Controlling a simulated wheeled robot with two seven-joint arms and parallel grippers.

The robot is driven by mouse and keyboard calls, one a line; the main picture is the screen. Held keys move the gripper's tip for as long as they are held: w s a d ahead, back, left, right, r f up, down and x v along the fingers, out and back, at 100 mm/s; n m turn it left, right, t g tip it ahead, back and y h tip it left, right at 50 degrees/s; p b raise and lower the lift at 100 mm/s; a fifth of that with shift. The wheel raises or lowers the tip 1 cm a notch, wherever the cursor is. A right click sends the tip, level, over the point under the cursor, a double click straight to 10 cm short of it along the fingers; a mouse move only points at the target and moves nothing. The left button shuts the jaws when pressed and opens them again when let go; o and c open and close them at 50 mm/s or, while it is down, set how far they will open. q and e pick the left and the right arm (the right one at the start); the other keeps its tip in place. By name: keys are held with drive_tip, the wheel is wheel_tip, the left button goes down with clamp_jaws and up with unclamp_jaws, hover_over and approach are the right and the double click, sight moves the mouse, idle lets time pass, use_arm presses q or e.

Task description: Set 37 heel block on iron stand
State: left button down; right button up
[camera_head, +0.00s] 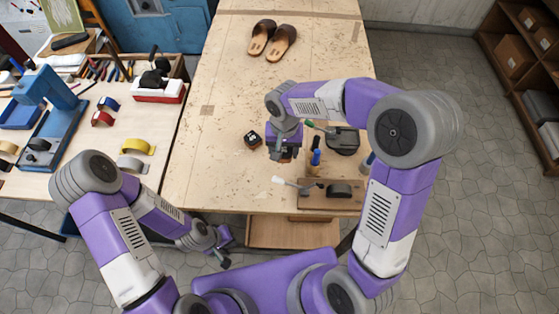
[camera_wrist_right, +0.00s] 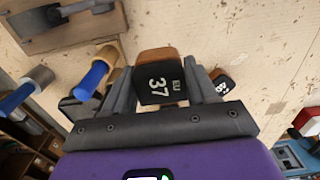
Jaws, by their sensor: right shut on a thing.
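The 37 heel block (camera_wrist_right: 158,84), black-faced with white "EU 37" print and a brown edge, sits between the fingers of my right gripper (camera_wrist_right: 163,78) in the wrist view. In the head view my right gripper (camera_head: 285,152) is over the table's right half and mostly hides the block. A dark metal piece (camera_head: 343,141), which looks like the iron stand, is just right of it on the table. My left gripper (camera_head: 225,249) hangs low in front of the table, empty as far as I see; its opening is unclear.
A second heel block (camera_head: 252,139), its number unclear, lies left of my right gripper. Blue-handled tools (camera_head: 315,158) stand close on its right. A wooden board (camera_head: 318,195) with a dark piece lies at the front edge. Sandals (camera_head: 272,40) lie at the back; the table's middle is clear.

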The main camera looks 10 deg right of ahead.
hover_over(284, 174)
wheel_tip(284, 174, down, 7)
drive_tip(key=shift+r, duration=0.1)
wheel_tip(284, 174, down, 2)
drive_tip(key=shift+s+f, duration=0.1)
drive_tip(key=shift+f, duration=0.05)
drive_tip(key=shift+w+f, duration=0.2)
drive_tip(key=shift+f, duration=0.15)
drive_tip(key=shift+s, duration=0.1)
drive_tip(key=shift+f+b, duration=0.1)
drive_tip(key=shift+b, duration=0.3)
drive_tip(key=o, duration=1.1)
drive_tip(key=shift+c, duration=0.2)
